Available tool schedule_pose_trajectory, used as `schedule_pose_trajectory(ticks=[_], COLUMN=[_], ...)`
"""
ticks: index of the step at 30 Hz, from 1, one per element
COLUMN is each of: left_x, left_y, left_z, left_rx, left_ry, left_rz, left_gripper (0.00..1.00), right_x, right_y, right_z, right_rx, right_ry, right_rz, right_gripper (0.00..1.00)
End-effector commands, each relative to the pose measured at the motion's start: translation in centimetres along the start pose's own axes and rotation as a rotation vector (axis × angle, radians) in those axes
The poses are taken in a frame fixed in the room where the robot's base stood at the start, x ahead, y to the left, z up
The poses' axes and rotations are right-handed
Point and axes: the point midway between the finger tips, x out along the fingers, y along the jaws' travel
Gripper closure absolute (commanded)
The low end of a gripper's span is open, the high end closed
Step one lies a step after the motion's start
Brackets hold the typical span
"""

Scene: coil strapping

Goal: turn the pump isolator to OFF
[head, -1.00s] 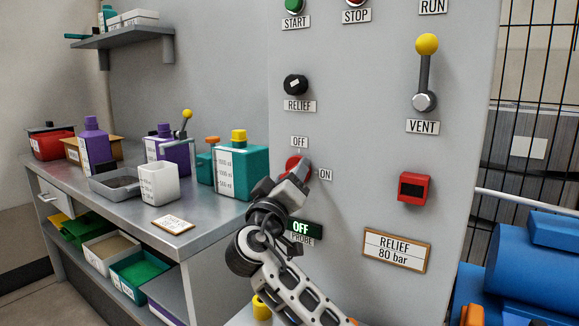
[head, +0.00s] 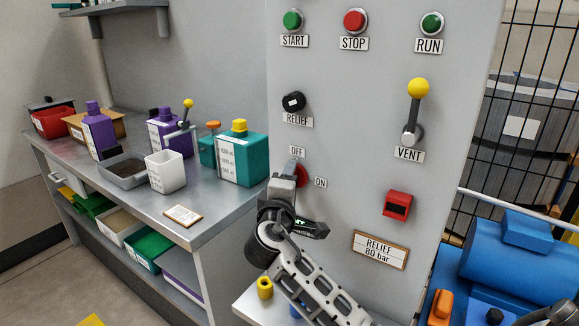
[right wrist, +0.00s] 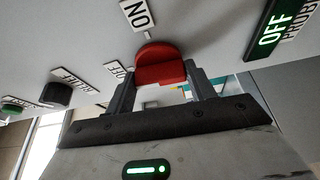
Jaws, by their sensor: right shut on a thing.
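The pump isolator is a red rotary knob (head: 302,174) on the grey panel, with the OFF label (head: 297,151) above it and the ON label (head: 320,182) to its right. My right gripper (head: 289,172) reaches up from below and covers the knob's left part in the head view. In the right wrist view the red knob (right wrist: 160,66) sits between the two fingers of my right gripper (right wrist: 160,88), which is shut on it. The ON label (right wrist: 137,15) and the OFF label (right wrist: 118,70) show beside it. Which way the knob points is unclear. My left gripper is out of view.
The relief knob (head: 293,102), vent lever (head: 415,110) and a red box (head: 398,205) are on the same panel. A bench (head: 205,213) with bottles and trays stands left. Blue machinery (head: 510,260) is at lower right. My right arm covers most of the probe display.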

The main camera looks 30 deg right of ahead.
Motion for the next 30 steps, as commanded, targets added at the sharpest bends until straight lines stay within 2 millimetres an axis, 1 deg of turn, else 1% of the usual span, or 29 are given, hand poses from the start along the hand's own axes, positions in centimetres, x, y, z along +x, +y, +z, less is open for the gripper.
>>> schedule_pose_trajectory(ticks=[1,3,10,22,23,24,25,30], left_x=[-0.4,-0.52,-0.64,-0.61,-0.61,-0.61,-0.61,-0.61], left_y=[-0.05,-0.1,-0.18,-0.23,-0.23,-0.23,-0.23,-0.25], left_z=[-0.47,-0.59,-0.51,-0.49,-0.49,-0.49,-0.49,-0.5], left_rx=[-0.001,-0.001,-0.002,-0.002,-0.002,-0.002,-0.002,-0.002], left_ry=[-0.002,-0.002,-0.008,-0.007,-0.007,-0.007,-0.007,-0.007], left_rz=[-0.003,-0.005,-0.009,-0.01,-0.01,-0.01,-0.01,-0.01], left_gripper=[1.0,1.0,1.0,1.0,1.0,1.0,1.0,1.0], right_x=[-0.09,-0.09,-0.09,-0.1,-0.1,-0.09,-0.08,-0.04], right_y=[0.15,0.09,-0.16,-0.27,-0.28,-0.27,-0.25,-0.11], right_z=[-0.04,-0.04,-0.03,-0.05,-0.04,-0.04,-0.04,-0.03], right_rx=[-0.02,-0.04,-0.075,-0.08,-0.08,-0.079,-0.079,-0.077], right_ry=[-0.001,0.0,0.0,0.001,0.001,0.001,0.001,0.0], right_rz=[-0.014,-0.022,-0.036,-0.037,-0.037,-0.037,-0.037,-0.034], right_gripper=[0.68,0.68,0.68,0.68,0.37,0.26,0.24,0.24])
